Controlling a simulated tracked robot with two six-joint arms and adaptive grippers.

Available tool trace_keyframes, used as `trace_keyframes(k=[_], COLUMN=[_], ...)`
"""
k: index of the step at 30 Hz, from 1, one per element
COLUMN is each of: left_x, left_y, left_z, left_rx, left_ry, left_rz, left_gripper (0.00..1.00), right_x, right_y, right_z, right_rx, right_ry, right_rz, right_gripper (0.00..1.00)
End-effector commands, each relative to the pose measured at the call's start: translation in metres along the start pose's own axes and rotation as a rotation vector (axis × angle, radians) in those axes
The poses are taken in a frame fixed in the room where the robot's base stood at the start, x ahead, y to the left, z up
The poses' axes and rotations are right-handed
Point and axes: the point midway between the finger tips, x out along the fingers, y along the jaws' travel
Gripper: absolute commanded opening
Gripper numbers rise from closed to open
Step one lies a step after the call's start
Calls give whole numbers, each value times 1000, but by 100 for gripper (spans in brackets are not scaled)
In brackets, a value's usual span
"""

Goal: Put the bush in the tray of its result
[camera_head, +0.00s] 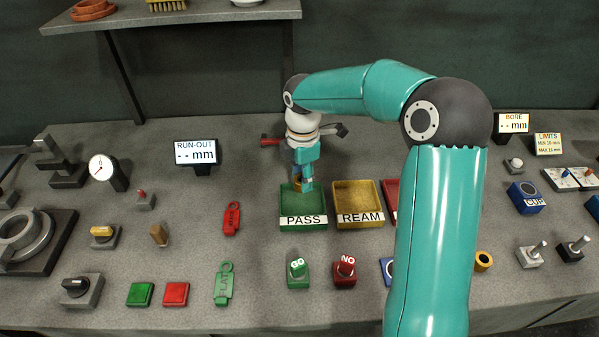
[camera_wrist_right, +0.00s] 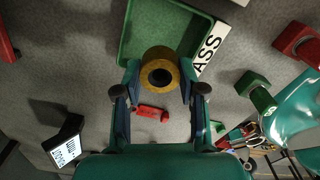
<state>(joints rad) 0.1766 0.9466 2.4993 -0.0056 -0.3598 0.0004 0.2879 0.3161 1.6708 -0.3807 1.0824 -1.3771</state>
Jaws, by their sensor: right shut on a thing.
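My right gripper (camera_head: 304,184) is over the back part of the green PASS tray (camera_head: 303,222) in the head view, pointing down. In the right wrist view its fingers are shut on the bush (camera_wrist_right: 157,56), a brass-coloured ring with a dark bore. The bush overlaps the PASS tray (camera_wrist_right: 127,42) in that view; its height above the tray floor is hard to tell. The yellow REAM tray (camera_head: 359,219) stands just right of PASS. A red tray (camera_head: 391,197) beyond it is mostly hidden by my right arm. My left gripper does not show.
In front stand a green GO block (camera_head: 298,273) and a red NO block (camera_head: 344,270). A red tag (camera_head: 232,218) lies left of PASS. The RUN-OUT display (camera_head: 195,153) and BORE display (camera_head: 513,123) both show dashes. A shelf (camera_head: 200,13) overhangs the back left.

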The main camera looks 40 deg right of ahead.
Motion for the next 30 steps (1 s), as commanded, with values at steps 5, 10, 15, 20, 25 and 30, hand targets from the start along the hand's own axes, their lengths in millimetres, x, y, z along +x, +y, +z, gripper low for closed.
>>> trace_keyframes(k=[5,10,15,20,25,30], left_x=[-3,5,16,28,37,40], left_y=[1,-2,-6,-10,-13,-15], left_z=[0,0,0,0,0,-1], left_rx=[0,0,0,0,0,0], left_ry=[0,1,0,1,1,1], left_rz=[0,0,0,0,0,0], left_gripper=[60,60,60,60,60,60], right_x=[-1,9,26,43,58,65], right_y=[0,0,0,0,1,1], right_z=[0,0,0,0,0,0], right_rx=[0,-1,-2,-2,-2,-2], right_ry=[1,1,1,1,1,1], right_rz=[0,-1,-1,-2,0,-1], right_gripper=[0,0,0,0,0,0])
